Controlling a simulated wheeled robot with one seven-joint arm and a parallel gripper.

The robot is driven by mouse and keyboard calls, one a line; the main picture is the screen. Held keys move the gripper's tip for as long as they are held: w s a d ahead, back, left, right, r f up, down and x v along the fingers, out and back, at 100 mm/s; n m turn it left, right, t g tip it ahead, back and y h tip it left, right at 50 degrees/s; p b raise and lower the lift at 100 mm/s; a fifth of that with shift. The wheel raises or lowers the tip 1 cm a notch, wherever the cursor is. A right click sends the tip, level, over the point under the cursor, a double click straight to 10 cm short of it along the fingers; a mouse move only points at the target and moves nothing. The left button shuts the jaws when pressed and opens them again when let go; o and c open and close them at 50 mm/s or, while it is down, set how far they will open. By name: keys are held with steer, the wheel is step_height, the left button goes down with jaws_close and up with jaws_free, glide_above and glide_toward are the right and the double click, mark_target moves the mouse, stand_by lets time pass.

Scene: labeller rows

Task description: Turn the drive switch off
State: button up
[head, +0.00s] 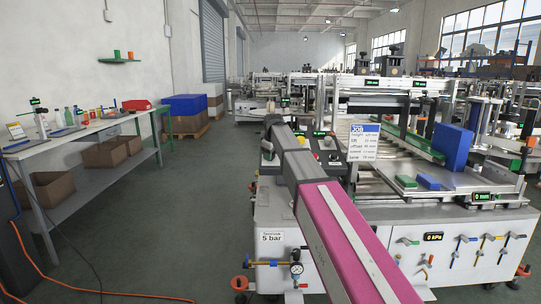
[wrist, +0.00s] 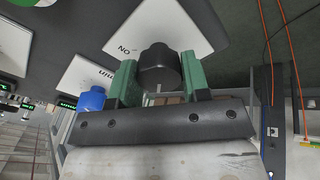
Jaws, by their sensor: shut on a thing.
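A black round switch knob (wrist: 160,68) stands on a pale plate (wrist: 190,25) in the wrist view. Lettering on the plate beside the knob looks like ON, turned upside down. My gripper (wrist: 160,76) has its green fingers on either side of the knob and is shut on it.
A blue knob (wrist: 91,99) sits close to the left finger, by another pale plate (wrist: 84,75). Orange hoses (wrist: 290,60) hang at the right. In the head view a bench (head: 80,140) stands left, with clear floor (head: 195,200) between it and the machine.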

steer(key=shift+n, duration=0.4)
steer(key=o, duration=0.9)
steer(key=shift+o, duration=0.2)
steer(key=shift+r, duration=0.1)
steer(key=v, duration=1)
steer(key=shift+r, duration=0.3)
steer(key=shift+s, duration=0.2)
